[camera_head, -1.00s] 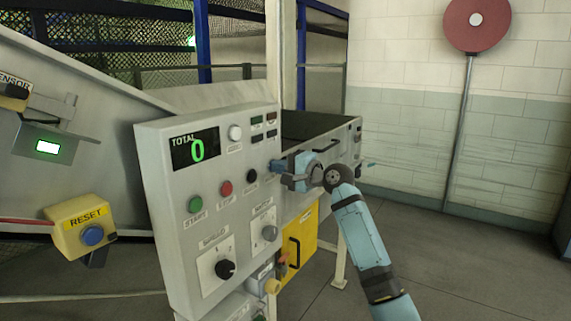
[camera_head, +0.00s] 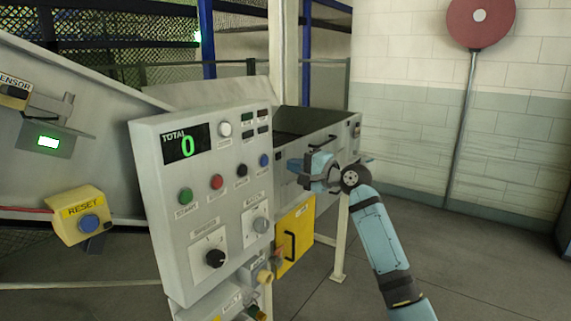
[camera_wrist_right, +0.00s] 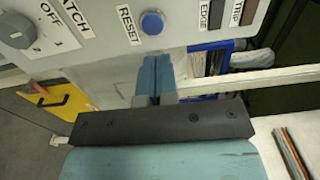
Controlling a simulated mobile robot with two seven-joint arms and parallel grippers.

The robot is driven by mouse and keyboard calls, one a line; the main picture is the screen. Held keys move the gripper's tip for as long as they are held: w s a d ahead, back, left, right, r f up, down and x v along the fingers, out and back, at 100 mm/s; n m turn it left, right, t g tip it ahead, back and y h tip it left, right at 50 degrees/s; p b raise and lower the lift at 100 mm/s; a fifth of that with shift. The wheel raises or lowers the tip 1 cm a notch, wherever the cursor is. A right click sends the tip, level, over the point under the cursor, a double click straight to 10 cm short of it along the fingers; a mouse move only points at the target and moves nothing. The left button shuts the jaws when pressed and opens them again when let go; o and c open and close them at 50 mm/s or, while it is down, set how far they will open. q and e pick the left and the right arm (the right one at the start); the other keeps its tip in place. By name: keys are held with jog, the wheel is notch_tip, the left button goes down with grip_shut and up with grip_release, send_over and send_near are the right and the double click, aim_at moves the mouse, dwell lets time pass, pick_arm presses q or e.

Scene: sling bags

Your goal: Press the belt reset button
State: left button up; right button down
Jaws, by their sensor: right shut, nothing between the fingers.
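The grey control panel (camera_head: 165,225) carries a blue button (camera_head: 263,160) at the right end of its button row. In the right wrist view this blue button (camera_wrist_right: 152,22) sits beside a RESET label. My right gripper (camera_head: 291,165) is to the right of the blue button, apart from it, with its fingers together and empty. In the right wrist view the closed fingertips (camera_wrist_right: 155,62) point toward the panel, just below the button. A second blue button (camera_head: 89,223) is on a yellow RESET box (camera_head: 70,207) at the left. My left gripper is not in view.
Green (camera_head: 185,196), red (camera_head: 216,182) and black (camera_head: 241,171) buttons share the row. A black knob (camera_head: 215,258) is below. A grey bin (camera_head: 325,140) and a yellow door (camera_head: 295,238) lie behind my right gripper. Floor at the right is clear.

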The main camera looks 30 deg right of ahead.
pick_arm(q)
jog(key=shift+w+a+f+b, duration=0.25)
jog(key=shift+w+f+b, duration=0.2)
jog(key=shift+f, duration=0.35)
pick_arm(e)
jog(key=v, duration=0.5)
jog(key=shift+s+d+f, duration=0.1)
jog(key=shift+s+f, duration=0.05)
jog(key=shift+s, duration=0.2)
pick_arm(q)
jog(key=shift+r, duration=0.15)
